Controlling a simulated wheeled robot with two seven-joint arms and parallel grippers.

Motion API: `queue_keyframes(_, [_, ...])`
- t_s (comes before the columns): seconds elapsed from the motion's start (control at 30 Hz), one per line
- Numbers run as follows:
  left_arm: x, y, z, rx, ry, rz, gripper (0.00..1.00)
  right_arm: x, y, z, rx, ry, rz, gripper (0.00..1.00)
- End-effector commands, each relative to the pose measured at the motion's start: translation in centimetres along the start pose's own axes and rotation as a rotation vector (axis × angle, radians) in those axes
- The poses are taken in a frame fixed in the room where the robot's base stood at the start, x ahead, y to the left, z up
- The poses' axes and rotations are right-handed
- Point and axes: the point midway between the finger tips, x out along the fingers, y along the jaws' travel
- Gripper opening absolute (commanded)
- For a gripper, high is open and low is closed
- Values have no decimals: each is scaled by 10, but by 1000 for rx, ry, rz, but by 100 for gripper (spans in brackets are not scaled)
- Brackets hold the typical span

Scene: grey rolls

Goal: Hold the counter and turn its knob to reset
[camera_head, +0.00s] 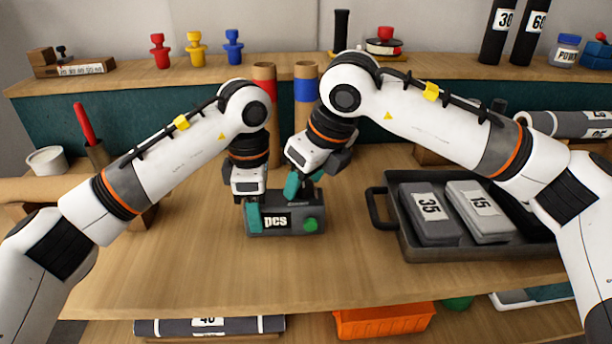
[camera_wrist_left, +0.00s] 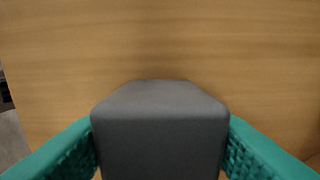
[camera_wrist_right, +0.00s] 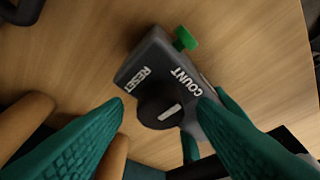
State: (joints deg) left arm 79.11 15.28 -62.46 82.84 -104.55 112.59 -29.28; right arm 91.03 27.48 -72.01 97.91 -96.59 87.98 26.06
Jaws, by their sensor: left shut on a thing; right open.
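The counter (camera_head: 288,222) is a dark grey box with a "pcs" label and a green button (camera_head: 310,224), standing on the wooden table. My left gripper (camera_head: 254,214) is shut on its left end; the left wrist view shows the counter's grey body (camera_wrist_left: 160,135) between both teal fingers. My right gripper (camera_head: 299,187) is open above the counter's top. In the right wrist view a round black knob (camera_wrist_right: 163,102) with a white pointer mark sits between the spread fingertips, beside the words RESET and COUNT. I cannot tell whether a fingertip touches it. The head view hides the knob behind my right gripper.
A black tray (camera_head: 398,240) with grey blocks marked 35 and 15 stands to the right. Cardboard tubes with red and blue bands (camera_head: 306,88) stand behind my grippers. A pale cup (camera_head: 47,160) is at the far left. The table in front of the counter is clear.

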Motion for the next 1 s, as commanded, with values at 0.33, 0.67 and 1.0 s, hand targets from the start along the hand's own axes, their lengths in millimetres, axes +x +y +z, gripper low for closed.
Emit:
queue_keyframes(0.33, [-1, 0, 0, 0, 1, -1, 19, 0, 0, 0, 0, 0, 0, 7])
queue_keyframes(0.67, [0, 0, 0, 1, 0, -1, 19, 0, 1, 0, -57, -1, -24, 7])
queue_keyframes(1.0, [0, 0, 0, 1, 0, 0, 19, 0, 2, 0, -290, -1, -122, 7])
